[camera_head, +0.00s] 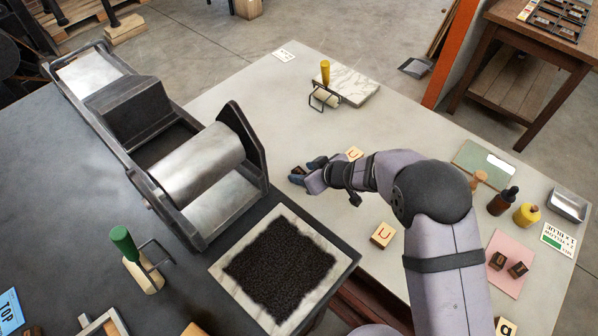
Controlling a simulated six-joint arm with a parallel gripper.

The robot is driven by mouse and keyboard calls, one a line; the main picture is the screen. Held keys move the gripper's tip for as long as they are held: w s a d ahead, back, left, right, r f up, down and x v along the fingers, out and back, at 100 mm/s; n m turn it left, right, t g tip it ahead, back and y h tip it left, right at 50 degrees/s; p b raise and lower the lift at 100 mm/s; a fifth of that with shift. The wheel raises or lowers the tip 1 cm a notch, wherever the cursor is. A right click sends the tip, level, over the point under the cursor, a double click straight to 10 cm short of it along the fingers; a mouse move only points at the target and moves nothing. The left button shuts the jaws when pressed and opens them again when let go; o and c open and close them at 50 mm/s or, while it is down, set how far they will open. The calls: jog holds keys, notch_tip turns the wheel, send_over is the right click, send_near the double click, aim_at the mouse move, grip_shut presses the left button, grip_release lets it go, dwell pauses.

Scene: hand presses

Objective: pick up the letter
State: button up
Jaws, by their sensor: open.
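My gripper (304,172) reaches left over the pale table, its jaws open. A light wooden letter block with a red mark (354,153) lies just behind my wrist. Another light letter block with a red U-like mark (382,235) lies nearer, left of my arm. Two dark letter blocks (497,261) lie on a pink sheet (513,286) at the right.
A large roller press (200,165) stands at the left. A black-inked slab (281,265) lies in front. A green-handled roller (124,243) is at the lower left. A yellow-handled roller (325,75) and marble slab (352,88) are at the back. Bottles (503,201) stand right of my arm.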

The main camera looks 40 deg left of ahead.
jog(key=shift+w+a+f, duration=0.1)
jog(key=shift+a+f, duration=0.4)
jog(key=shift+f, duration=0.05)
jog(key=c, duration=1.1)
notch_tip(320, 180, up, 10)
jog(key=p, duration=0.2)
